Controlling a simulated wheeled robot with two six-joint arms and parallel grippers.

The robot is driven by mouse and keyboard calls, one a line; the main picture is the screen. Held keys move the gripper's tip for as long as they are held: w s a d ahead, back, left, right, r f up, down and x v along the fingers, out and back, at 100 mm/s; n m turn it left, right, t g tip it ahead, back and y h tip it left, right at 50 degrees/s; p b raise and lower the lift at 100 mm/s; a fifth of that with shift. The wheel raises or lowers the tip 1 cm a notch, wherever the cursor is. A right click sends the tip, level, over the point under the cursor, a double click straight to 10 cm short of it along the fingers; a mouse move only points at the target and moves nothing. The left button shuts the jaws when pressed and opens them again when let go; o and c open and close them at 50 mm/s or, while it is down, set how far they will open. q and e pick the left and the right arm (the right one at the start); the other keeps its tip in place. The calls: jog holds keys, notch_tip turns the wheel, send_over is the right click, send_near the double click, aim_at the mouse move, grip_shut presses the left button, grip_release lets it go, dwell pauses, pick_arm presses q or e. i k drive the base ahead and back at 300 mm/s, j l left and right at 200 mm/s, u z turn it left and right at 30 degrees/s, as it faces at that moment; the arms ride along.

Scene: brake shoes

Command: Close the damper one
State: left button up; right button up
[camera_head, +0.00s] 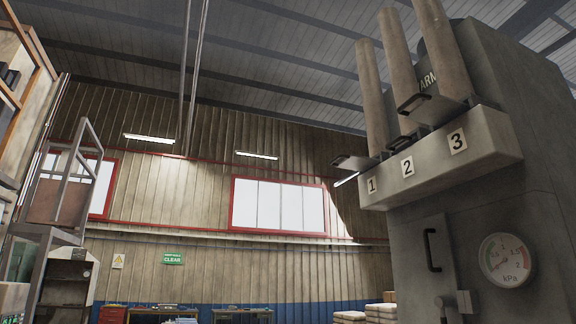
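A grey machine (475,205) stands at the right with a ledge bearing the number labels 1 (372,185), 2 (407,166) and 3 (458,141). Above each number a brown pipe rises. At the base of the pipe over label 1 (371,100), a flat damper plate (352,162) sticks out to the left. A smaller dark plate (400,142) shows by label 2, and another plate (414,103) sticks out above and left of label 3. How far each plate is inserted is hard to tell. Neither of my grippers is in view.
A round kPa gauge (507,259) and a black handle (431,250) are on the machine's front. Stacked sacks (381,311) lie at its left. Shelving (68,195) stands at the left, and benches (240,316) line the back wall. The middle looks open; the floor is out of view.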

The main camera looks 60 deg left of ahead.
aim_at(354, 162)
jog(key=u, duration=1.45)
jog(key=z, duration=0.35)
jog(key=i+j+z, duration=0.25)
jog(key=z, duration=0.2)
jog(key=i+j+z, duration=0.15)
jog(key=j+z, duration=0.25)
jog(key=i+j+z, duration=0.15)
jog(key=j+z, duration=0.15)
jog(key=z, duration=0.15)
